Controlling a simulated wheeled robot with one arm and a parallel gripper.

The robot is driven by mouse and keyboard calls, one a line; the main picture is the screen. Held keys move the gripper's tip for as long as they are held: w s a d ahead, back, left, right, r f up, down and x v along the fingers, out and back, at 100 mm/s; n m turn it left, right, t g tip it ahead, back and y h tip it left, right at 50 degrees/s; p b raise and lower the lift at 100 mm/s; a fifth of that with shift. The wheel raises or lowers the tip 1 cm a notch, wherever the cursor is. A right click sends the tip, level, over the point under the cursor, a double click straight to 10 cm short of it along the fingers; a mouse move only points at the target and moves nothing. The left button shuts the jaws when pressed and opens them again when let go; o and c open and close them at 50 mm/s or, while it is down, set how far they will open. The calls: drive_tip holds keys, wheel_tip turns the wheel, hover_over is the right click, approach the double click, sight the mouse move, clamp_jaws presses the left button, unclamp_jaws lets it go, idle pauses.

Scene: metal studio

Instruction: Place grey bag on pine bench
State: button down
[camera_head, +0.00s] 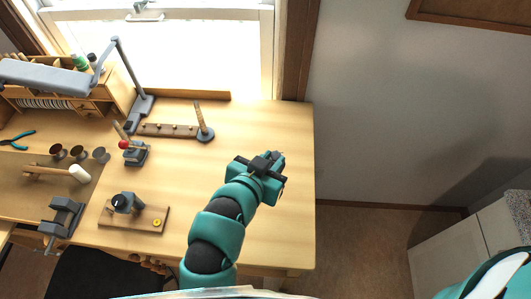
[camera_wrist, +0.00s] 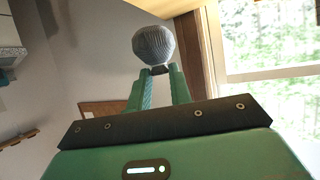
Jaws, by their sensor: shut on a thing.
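The grey bag (camera_wrist: 154,45) is a rounded, finely ribbed grey lump at the fingertips in the wrist view. My gripper (camera_wrist: 160,72) is shut on it. In the head view my gripper (camera_head: 268,163) is over the right part of the pine bench (camera_head: 285,125), a pale wooden top below the window. The gripper and arm mostly hide the bag there. I cannot tell how high the bag is above the bench top or whether it touches it.
A post on a round base (camera_head: 203,122) and a pegged wooden strip (camera_head: 165,130) stand at the back. A red-knobbed tool (camera_head: 135,152), a board with a dark tool (camera_head: 148,217), a mallet (camera_head: 78,173) and a lamp (camera_head: 140,105) are left. Bare bench surrounds my gripper.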

drive_tip(key=w+f+p, duration=0.1)
drive_tip(key=w+f, duration=0.2)
drive_tip(key=w, duration=0.1)
drive_tip(key=w+f+p, duration=0.1)
drive_tip(key=w+f, duration=0.2)
drive_tip(key=w, duration=0.1)
drive_tip(key=w+f+p, duration=0.1)
drive_tip(key=w+f, duration=0.1)
drive_tip(key=w, duration=0.2)
drive_tip(key=shift+f, duration=0.4)
drive_tip(key=shift+a+f+p, duration=0.15)
drive_tip(key=shift+f+p, duration=0.25)
drive_tip(key=shift+f, duration=1.25)
drive_tip(key=shift+f, duration=0.2)
drive_tip(key=c, duration=1.3)
unclamp_jaws()
